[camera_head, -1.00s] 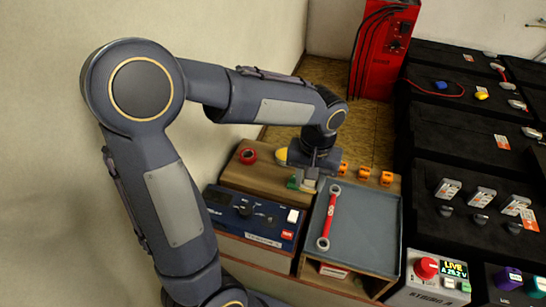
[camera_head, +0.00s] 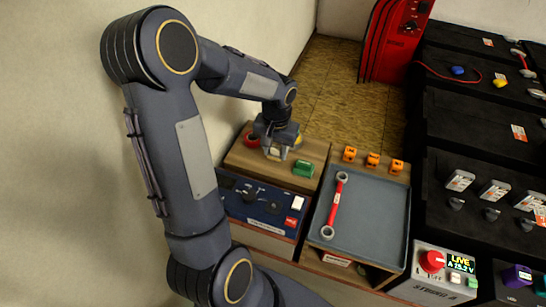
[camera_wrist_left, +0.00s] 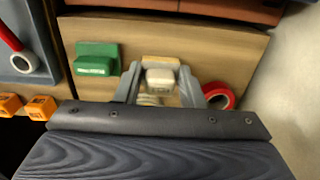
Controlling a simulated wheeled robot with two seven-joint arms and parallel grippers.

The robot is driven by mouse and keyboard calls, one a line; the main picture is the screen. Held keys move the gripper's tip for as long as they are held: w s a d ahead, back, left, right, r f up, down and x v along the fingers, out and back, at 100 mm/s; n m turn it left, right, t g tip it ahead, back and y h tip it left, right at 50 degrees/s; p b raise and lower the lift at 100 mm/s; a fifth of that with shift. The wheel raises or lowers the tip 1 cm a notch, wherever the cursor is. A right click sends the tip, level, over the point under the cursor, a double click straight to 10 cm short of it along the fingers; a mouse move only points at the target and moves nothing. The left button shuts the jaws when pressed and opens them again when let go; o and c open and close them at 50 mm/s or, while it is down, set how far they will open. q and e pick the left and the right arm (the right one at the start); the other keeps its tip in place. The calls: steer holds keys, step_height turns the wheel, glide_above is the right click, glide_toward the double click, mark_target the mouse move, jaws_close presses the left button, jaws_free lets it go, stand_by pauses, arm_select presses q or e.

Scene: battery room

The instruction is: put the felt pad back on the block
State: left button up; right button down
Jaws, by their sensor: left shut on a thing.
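My left gripper (camera_head: 274,148) is shut on a small pale cream piece, which looks like the felt pad (camera_wrist_left: 160,78), with a tan edge behind it. In the head view the gripper mostly hides it. The gripper is low over the wooden top, to the left of a green block (camera_head: 303,168). The block lies apart from the gripper and shows a white label in the wrist view (camera_wrist_left: 95,60). I cannot tell whether the held piece touches the wood. My right gripper is not in view.
A red tape roll (camera_head: 250,138) and a yellow round thing (camera_head: 297,138) are close to the gripper. A red-handled wrench (camera_head: 336,205) lies in the grey tray (camera_head: 375,215). Orange pieces (camera_head: 372,159) line its far edge. A blue instrument panel (camera_head: 262,205) is in front.

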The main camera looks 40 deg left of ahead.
mark_target(273, 157)
arm_select(q)
steer(key=shift+a+f, duration=0.15)
steer(key=shift+f, duration=0.05)
steer(key=shift+a+f+b, duration=0.15)
steer(key=shift+f+b, duration=0.05)
steer(key=shift+f, duration=0.75)
steer(key=shift+a+f+b, duration=0.15)
steer(key=shift+f, duration=0.8)
steer(key=shift+f, duration=0.2)
steer(key=o, duration=1)
steer(key=shift+r, duration=0.1)
steer(key=shift+c, duration=0.2)
